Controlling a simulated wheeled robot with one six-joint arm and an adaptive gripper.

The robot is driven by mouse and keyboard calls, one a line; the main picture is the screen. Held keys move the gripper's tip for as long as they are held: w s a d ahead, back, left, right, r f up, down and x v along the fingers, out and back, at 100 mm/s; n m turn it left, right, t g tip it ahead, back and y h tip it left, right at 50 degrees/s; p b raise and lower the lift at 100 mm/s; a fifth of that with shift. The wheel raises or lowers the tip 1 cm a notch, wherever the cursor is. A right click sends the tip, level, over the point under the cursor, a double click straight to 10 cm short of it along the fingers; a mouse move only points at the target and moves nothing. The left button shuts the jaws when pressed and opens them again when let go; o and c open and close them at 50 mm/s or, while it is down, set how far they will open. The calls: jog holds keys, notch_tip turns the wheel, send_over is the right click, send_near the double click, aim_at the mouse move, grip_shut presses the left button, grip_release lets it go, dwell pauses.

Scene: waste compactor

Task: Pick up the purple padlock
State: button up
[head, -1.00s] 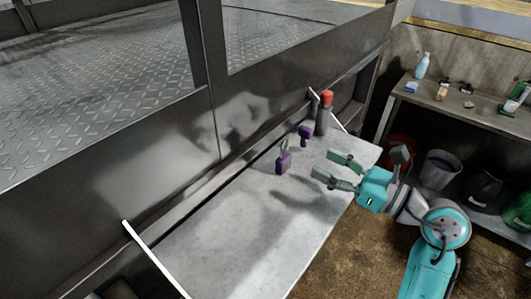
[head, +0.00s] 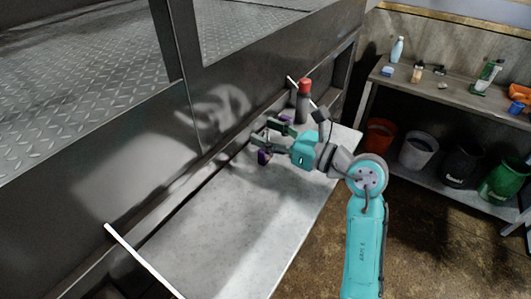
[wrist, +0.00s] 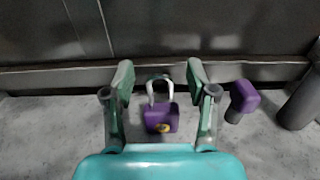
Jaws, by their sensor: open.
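The purple padlock (wrist: 161,119) with a silver shackle stands upright on the grey shelf in the wrist view, between the fingers of my open gripper (wrist: 160,95) with a gap on each side. In the head view my gripper (head: 277,136) is over the far part of the shelf, and the padlock (head: 264,157) shows only in part, mostly hidden by the fingers.
A purple-headed object with a grey stem (wrist: 242,98) is close right of the gripper. A dark red-topped bottle (head: 303,100) stands beyond it. The compactor's wall (head: 110,180) rises behind the shelf (head: 215,220), whose near part is clear.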

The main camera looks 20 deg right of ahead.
jog(key=shift+w+a, duration=0.25)
jog(key=shift+w, duration=0.05)
grip_shut()
